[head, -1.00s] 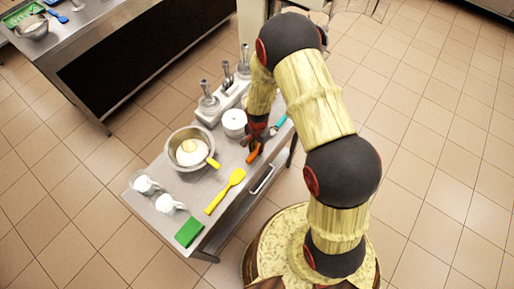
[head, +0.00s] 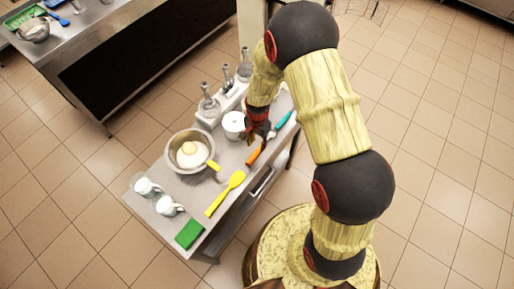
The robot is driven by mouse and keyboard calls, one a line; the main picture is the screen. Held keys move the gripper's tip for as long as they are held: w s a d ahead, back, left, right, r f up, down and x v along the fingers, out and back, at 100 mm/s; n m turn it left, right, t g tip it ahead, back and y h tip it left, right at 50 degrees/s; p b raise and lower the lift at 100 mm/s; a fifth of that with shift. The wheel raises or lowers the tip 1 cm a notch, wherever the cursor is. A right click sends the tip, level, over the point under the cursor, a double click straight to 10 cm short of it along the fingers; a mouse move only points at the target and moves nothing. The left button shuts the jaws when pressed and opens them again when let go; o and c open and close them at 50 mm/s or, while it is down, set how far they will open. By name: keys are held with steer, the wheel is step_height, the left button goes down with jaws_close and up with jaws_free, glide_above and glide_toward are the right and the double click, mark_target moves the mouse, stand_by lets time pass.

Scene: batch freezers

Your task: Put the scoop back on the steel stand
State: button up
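A pale stand (head: 213,121) on the steel table holds several clear cups with grey metal tools upright in them, including one at its near end (head: 209,105). An orange-handled tool (head: 256,153) lies near the table's right edge; its head is hidden, so I cannot tell whether it is the scoop. A teal-handled tool (head: 283,122) lies farther back. My gripper (head: 257,132) is over the table, just above the orange handle in the picture and right of a white pot. Its fingers are small and dark. I cannot tell whether they are open or touch anything.
On the steel table (head: 222,170) stand the white pot (head: 234,124), a steel bowl (head: 190,153) of white stuff with a yellow-handled tool, and two glass jugs (head: 167,205). A yellow spatula (head: 225,193) and a green pad (head: 189,234) lie nearer.

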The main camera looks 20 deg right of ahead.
step_height(320, 180, up, 6)
step_height(320, 180, up, 9)
steer(key=n+t, duration=0.1)
steer(key=n, duration=0.1)
glide_above(257, 151)
steer(key=s+d+r+n+t, duration=0.1)
steer(key=s+r+n+t, duration=0.3)
steer(key=r, duration=1)
steer(key=s+d+r+n, duration=0.1)
steer(key=s+r+n, duration=0.3)
steer(key=s+r, duration=0.9)
steer(key=s, duration=0.3)
steer(key=shift+s+r+n+t, duration=0.15)
steer(key=shift+s+n+t, duration=0.15)
steer(key=shift+s+n, duration=0.1)
step_height(257, 151, down, 11)
steer(key=b, duration=1)
steer(key=shift+b, duration=0.4)
